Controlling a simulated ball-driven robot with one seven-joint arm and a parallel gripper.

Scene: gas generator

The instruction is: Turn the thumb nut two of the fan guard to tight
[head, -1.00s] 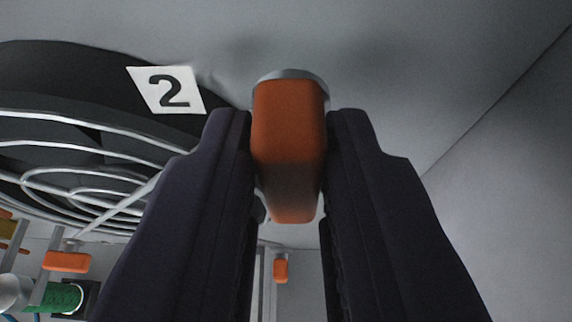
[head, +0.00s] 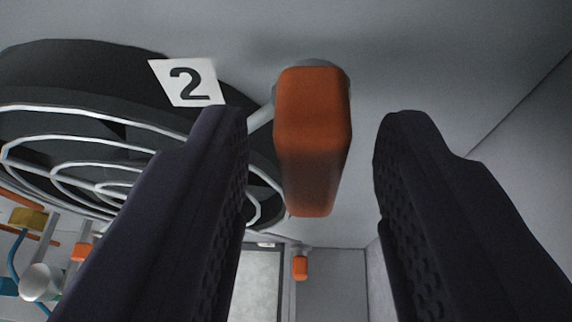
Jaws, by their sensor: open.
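An orange thumb nut (head: 312,140) stands on a round grey base against the grey panel, beside the label "2" (head: 187,82). It sits between the fingers of my gripper (head: 312,150), with a gap on both sides. My gripper is open and holds nothing. The fan guard (head: 75,168), with pale wire rings over a dark round opening, is at the left; its right part is partly hidden behind my left finger.
A smaller orange piece (head: 300,267) shows farther away, below the nut. At the lower left are another orange piece (head: 81,251), a yellow part (head: 28,219) and blue tubing (head: 14,262). A grey wall (head: 525,165) is at the right.

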